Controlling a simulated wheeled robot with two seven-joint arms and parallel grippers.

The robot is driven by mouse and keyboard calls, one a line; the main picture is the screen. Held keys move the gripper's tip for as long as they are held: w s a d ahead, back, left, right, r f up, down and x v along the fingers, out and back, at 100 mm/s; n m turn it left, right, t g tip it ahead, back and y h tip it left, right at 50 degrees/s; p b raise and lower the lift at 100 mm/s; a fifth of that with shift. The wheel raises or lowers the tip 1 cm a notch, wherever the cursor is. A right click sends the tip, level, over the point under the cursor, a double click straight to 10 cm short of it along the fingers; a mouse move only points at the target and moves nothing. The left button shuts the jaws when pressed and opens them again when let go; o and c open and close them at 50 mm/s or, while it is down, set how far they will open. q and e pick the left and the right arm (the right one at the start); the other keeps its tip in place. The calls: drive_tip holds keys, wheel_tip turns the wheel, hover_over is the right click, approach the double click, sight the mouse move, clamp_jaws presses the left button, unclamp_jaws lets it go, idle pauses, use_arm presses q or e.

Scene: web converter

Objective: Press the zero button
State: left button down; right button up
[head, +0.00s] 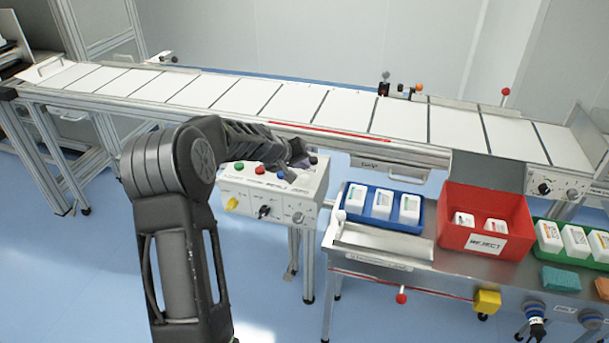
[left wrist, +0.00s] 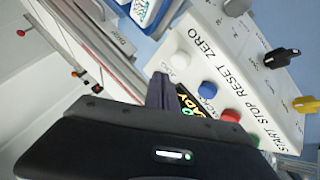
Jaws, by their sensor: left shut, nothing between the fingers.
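A white control box (head: 265,192) stands in front of the conveyor. In the left wrist view its top (left wrist: 236,62) carries the labels START, STOP, RESET and ZERO beside a row of buttons. The white button (left wrist: 181,60) is at the ZERO end, followed by the blue button (left wrist: 208,90), the red button (left wrist: 230,116) and a partly hidden green button. My left gripper (head: 304,160) is shut and empty over the box's far right part. Its fingertips (left wrist: 160,82) show close to the white button; contact cannot be told. In the head view the gripper hides the white button.
The conveyor (head: 345,105) with white panels runs behind the box. To the right, a metal bench (head: 375,245) bears a blue tray (head: 350,212), a red REJECT bin (head: 485,205) and a green tray (head: 547,253). Yellow and black knobs project from the box's front.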

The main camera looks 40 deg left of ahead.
sight(302, 179)
use_arm(q)
drive_tip(key=shift+r+p, duration=1.05)
drive_tip(key=shift+r, duration=0.8)
